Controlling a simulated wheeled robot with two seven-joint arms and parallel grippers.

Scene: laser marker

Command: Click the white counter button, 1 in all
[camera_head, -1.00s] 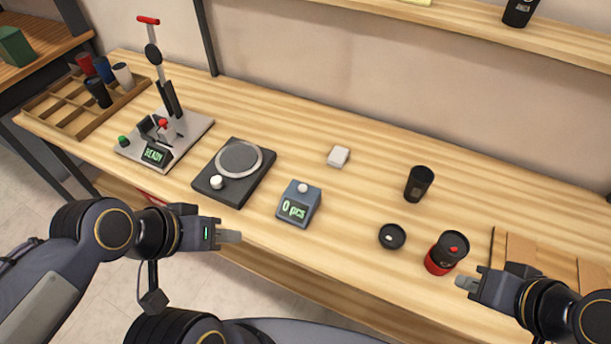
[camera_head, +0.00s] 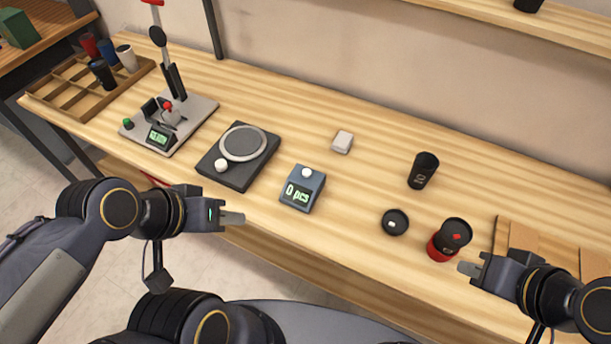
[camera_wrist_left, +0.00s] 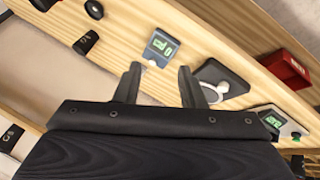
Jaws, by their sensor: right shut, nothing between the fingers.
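The counter (camera_head: 301,188) is a small blue-grey box with a green display reading "0 pcs" and a round white button (camera_head: 306,173) on top. It also shows in the left wrist view (camera_wrist_left: 160,47), ahead of the fingers. My left gripper (camera_head: 233,218) is to the left of the counter, off the table's front edge and apart from the button. In the left wrist view its two fingers (camera_wrist_left: 160,85) stand apart with nothing between them. My right gripper (camera_head: 468,268) is shut and empty near the front edge at the right, below the red-and-black cup.
Left of the counter are a black scale-like plate (camera_head: 215,182) with a knob and a lever press (camera_head: 190,108). A white block (camera_head: 342,141) lies behind the counter. A black cup (camera_head: 423,170), a lid (camera_head: 395,221) and a red-and-black cup (camera_head: 446,252) stand to the right.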

